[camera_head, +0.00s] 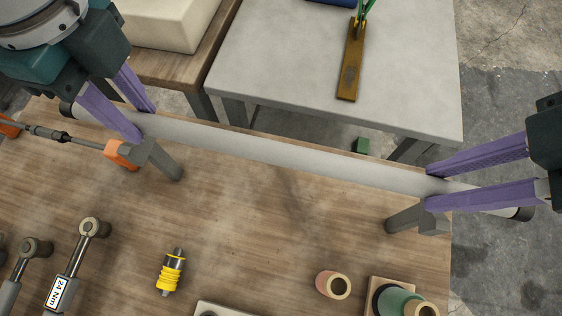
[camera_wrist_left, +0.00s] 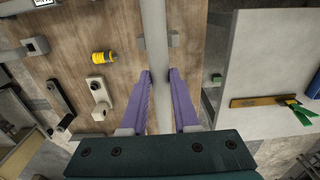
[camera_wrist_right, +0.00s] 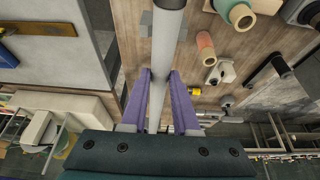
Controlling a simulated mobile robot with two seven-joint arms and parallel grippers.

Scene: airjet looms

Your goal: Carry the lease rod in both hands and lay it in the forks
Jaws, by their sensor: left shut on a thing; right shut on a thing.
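The lease rod (camera_head: 280,153) is a long light-grey tube with dark ends, running along the far edge of the wooden table. My left gripper (camera_head: 146,124) is shut on it near its left end. My right gripper (camera_head: 428,188) is shut on it near its right end. A grey bracket, seemingly a fork, stands by each hand: the left one (camera_head: 160,160) and the right one (camera_head: 408,218). In both wrist views the rod (camera_wrist_left: 155,30) (camera_wrist_right: 165,40) passes between the purple fingers and over a bracket. I cannot tell whether the rod touches the brackets.
The wooden table (camera_head: 250,225) holds torque wrenches (camera_head: 75,255), a yellow-banded cylinder (camera_head: 170,272), a small pink tube (camera_head: 332,284) and spools (camera_head: 400,300). An orange-ended tool (camera_head: 118,152) lies by the left bracket. A grey table (camera_head: 290,70) stands beyond, across a gap.

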